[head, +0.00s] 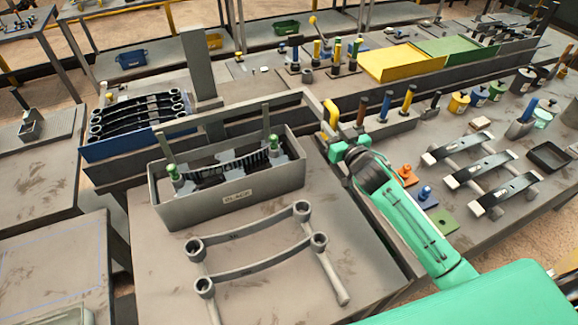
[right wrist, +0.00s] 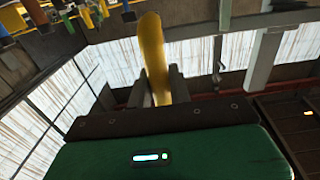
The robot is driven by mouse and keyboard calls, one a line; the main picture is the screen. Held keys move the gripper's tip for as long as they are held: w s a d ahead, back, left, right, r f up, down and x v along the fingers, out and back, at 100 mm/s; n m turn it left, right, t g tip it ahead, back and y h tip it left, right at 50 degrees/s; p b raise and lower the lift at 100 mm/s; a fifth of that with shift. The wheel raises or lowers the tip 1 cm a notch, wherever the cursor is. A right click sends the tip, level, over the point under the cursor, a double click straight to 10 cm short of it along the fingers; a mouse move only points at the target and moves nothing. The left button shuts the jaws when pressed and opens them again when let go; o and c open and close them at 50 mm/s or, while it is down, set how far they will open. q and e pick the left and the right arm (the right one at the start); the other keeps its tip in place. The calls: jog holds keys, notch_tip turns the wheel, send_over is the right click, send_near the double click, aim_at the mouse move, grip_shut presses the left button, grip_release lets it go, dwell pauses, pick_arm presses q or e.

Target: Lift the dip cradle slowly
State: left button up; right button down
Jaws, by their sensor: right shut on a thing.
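My right gripper (head: 338,146) is shut on a yellow handle (head: 331,113) just right of the grey tank (head: 215,205). The curved yellow handle (right wrist: 152,50) rises between my gripper fingers (right wrist: 160,88) in the right wrist view. The tank has a small label on its front. Inside it sits a dark, ribbed cradle-like assembly (head: 235,163) with green-topped posts at both ends; its lower part is hidden by the tank wall. I cannot tell how the yellow handle joins this assembly. My left gripper is not in view.
A blue rack (head: 137,147) with several springs stands behind left. A grey post (head: 198,65) rises behind the tank. Tools and springs fill the right bench.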

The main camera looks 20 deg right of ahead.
aim_at(336, 110)
jog(key=shift+d+r+p, duration=0.1)
jog(key=shift+r+p, duration=3.2)
jog(key=shift+r, duration=0.85)
jog(key=shift+w+r, duration=0.1)
jog(key=shift+r, duration=0.25)
jog(key=c, duration=1.6)
grip_release()
jog(key=o, duration=0.6)
jog(key=shift+o, duration=0.2)
jog(key=shift+f, duration=0.3)
jog(key=shift+f, duration=0.1)
jog(key=shift+s, duration=0.2)
